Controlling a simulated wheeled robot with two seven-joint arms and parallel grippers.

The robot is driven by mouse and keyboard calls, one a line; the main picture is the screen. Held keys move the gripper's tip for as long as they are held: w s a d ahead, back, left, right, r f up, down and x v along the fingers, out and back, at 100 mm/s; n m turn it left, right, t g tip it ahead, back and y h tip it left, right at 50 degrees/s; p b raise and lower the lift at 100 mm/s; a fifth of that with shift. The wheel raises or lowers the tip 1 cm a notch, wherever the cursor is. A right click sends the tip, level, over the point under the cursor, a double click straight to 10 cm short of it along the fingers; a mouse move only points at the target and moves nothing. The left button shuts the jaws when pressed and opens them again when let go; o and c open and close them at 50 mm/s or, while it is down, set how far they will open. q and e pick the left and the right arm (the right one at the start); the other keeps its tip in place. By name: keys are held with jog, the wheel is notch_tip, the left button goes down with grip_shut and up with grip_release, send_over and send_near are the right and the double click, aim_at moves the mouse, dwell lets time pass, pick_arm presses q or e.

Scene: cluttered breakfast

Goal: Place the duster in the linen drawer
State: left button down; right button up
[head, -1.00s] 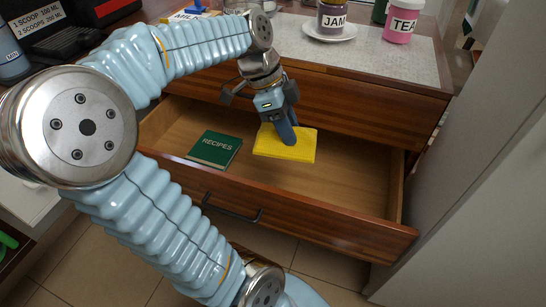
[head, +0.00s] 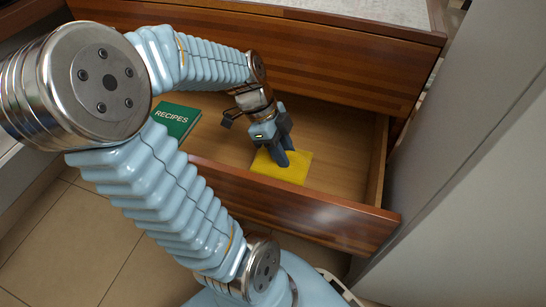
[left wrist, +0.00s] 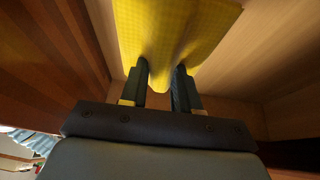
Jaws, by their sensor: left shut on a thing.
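The duster is a flat yellow cloth (head: 293,169) inside the open wooden drawer (head: 335,180), toward its right half. My left gripper (head: 284,157) reaches down into the drawer and is shut on the duster's edge. In the left wrist view the yellow cloth (left wrist: 175,35) is pinched and puckered between the two fingers (left wrist: 162,85). I cannot tell whether the cloth fully rests on the drawer floor. My right gripper is not in view.
A green recipe book (head: 174,120) lies in the drawer to the left of the duster. A closed drawer front (head: 330,60) is above. A grey panel (head: 470,170) stands close on the right. Tiled floor (head: 60,240) is below.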

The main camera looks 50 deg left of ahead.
pick_arm(q)
notch_tip(320, 180, down, 5)
jog(key=shift+f+b, duration=0.2)
jog(key=shift+b, duration=0.55)
jog(key=shift+f, duration=0.2)
jog(key=c, duration=0.8)
grip_release()
jog(key=shift+r, duration=0.1)
jog(key=shift+r, duration=0.2)
jog(key=p+v, duration=0.3)
jog(key=v, duration=0.9)
